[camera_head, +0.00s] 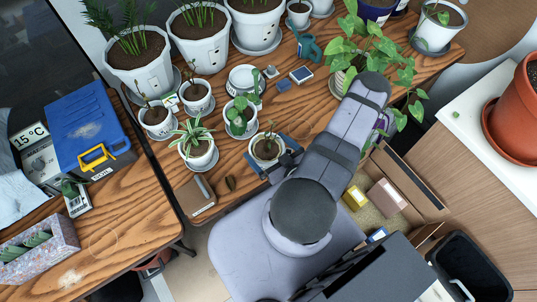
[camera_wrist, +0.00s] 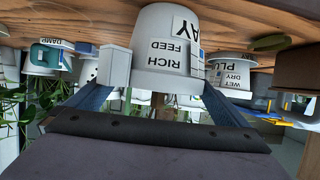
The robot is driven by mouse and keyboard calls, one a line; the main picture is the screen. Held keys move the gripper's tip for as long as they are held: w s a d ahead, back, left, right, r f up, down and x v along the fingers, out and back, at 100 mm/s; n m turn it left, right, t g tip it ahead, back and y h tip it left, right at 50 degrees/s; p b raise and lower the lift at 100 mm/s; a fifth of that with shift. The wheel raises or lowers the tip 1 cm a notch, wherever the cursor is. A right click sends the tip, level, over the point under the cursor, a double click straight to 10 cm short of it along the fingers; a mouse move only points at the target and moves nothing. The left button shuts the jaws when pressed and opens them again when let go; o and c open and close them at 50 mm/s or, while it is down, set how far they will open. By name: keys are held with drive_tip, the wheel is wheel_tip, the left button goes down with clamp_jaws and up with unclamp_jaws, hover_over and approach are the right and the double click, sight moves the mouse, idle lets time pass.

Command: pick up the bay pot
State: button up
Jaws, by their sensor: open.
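The wrist view is upside down. A white pot (camera_wrist: 160,35) there has labels reading "RICH FEED" and a word ending in "AY", its start hidden; I take it for the bay pot. In the head view it is the white pot with a small seedling (camera_head: 266,149) near the table's front edge. My gripper (camera_head: 272,159) is open, its blue fingers on either side of this pot. In the wrist view my gripper (camera_wrist: 160,72) has the pot between its pads. Whether the pads touch it I cannot tell.
A spider plant pot (camera_head: 198,157) stands to the left, and a leafy pot (camera_head: 240,121) close behind. A pot labelled "WET DRY" (camera_wrist: 234,66) and one labelled "DAMP" (camera_wrist: 44,60) flank it in the wrist view. A brown box (camera_head: 195,196) lies front left.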

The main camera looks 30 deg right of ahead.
drive_tip(key=c, duration=1.3)
drive_tip(key=shift+r, duration=0.15)
wheel_tip(320, 180, up, 10)
drive_tip(key=p, duration=0.8)
drive_tip(key=shift+p, duration=0.35)
